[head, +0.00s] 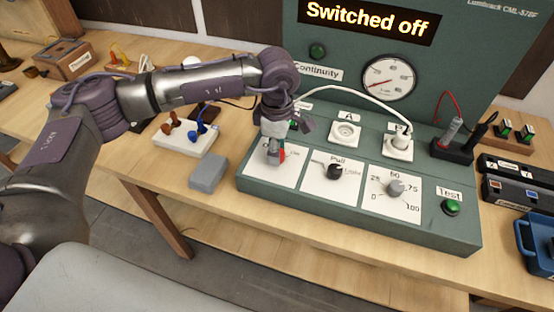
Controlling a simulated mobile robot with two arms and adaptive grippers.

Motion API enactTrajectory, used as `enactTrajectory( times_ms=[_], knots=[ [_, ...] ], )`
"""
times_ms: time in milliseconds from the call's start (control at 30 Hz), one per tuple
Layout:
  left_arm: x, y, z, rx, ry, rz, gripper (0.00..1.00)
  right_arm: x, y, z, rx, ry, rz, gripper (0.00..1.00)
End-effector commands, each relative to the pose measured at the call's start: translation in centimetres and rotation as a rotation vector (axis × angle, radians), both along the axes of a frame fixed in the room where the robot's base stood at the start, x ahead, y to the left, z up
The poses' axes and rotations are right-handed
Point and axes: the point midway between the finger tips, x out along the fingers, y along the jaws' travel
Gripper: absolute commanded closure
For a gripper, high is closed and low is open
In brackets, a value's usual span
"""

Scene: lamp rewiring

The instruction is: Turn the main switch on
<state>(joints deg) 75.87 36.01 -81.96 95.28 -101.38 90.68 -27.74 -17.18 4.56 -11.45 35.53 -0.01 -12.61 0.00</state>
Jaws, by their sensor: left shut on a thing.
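The display (368,20) on the panel's upright back reads "Switched off". My right gripper is not in view.
Right of the switch are the Pull knob (335,171), a grey dial knob (395,188) and the green Test button (450,207). A white cable (370,92) arches behind. A grey block (209,173) and a white socket strip (184,138) lie on the table at left.

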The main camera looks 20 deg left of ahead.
Motion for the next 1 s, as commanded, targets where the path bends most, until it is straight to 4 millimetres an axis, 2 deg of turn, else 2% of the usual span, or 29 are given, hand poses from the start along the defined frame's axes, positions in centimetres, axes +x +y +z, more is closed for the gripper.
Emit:
enactTrajectory(
  times_ms=[33, 500, 700, 1000],
  knots=[
    [0.1, 0.0, -0.7, -0.001, -0.004, -0.043, 0.96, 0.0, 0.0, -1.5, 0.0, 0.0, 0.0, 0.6],
    [0.1, 0.0, -0.5, 0.0, -0.003, -0.486, 0.96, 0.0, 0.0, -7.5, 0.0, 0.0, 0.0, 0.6],
    [0.1, 0.0, -0.4, 0.0, -0.003, -0.654, 0.96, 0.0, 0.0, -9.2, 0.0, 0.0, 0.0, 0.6],
    [0.1, 0.0, -0.2, 0.0, -0.001, -0.827, 0.96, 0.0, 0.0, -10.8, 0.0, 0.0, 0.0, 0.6]
  ],
)
